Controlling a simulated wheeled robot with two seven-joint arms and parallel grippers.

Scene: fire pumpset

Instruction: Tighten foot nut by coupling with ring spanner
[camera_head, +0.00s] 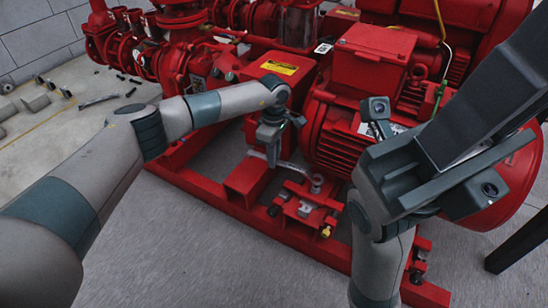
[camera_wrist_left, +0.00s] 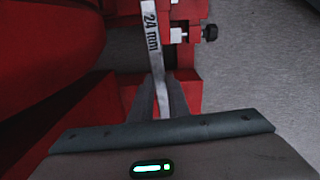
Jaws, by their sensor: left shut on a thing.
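My left gripper (camera_head: 272,158) points down beside the red motor and is shut on the silver ring spanner (camera_head: 296,168). In the left wrist view the spanner (camera_wrist_left: 152,40) shows "24 mm" on its shank, between my two fingers (camera_wrist_left: 165,98). In the head view the spanner lies roughly level, and its ring end is at the foot nut (camera_head: 317,180) by the coupling end of the motor. I cannot tell whether the ring is fully seated. The ring end is outside the left wrist view. My right gripper (camera_head: 450,170) is large and close; its fingertips are unclear.
The red motor (camera_head: 340,140) stands just right of the spanner, on a red base frame (camera_head: 215,195). A red guard with a yellow label (camera_head: 280,67) is behind my left gripper. Loose tools and parts (camera_head: 35,104) lie on a pale surface at far left. Grey floor in front is clear.

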